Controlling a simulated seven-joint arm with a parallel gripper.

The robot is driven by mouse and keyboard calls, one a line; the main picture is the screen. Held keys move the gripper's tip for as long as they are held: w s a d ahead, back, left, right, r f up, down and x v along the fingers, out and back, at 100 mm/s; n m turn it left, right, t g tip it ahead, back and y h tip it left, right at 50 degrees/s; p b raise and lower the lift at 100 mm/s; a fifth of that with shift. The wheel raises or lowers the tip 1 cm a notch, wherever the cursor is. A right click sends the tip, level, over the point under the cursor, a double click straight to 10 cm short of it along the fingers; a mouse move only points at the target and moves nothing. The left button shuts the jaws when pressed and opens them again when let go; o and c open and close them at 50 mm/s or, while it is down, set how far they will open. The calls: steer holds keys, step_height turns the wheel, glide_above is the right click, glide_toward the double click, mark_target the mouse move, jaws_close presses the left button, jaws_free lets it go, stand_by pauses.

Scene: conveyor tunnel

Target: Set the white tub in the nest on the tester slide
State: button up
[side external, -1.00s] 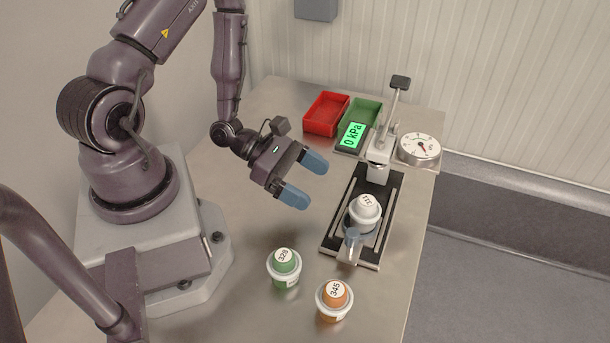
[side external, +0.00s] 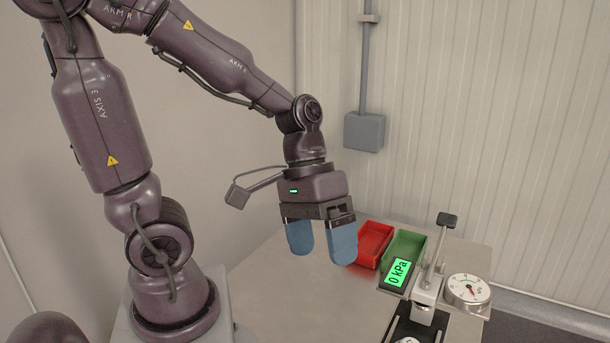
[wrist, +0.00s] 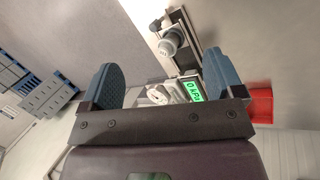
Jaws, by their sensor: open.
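The white tub (wrist: 173,37) stands on the tester slide (wrist: 150,12), seen in the wrist view between and beyond my fingers; whether it is fully seated in the nest I cannot tell. In the side view only the tub's top (side external: 407,340) shows at the bottom edge, with the dark far end of the slide (side external: 418,328) beside it; the nest is out of frame. My gripper (side external: 322,254) is open and empty, fingers pointing down, high above the table and apart from the tub. Its blue fingers also frame the wrist view (wrist: 165,68).
A red bin (side external: 372,244) and a green bin (side external: 405,248) stand behind the tester. The display (side external: 398,273) reads 0 kPa. A lever (side external: 440,240) rises beside the gauge (side external: 467,290). Blue-grey crates (wrist: 48,92) show at the wrist view's left.

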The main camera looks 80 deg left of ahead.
steer(key=s+a+r+m+t+y, duration=0.1)
steer(key=a+r+m+t+y, duration=0.2)
steer(key=r, duration=0.5)
steer(key=shift+a+r+m+t+y, duration=0.25)
steer(key=shift+m+t+y, duration=0.35)
steer(key=shift+t+y, duration=0.3)
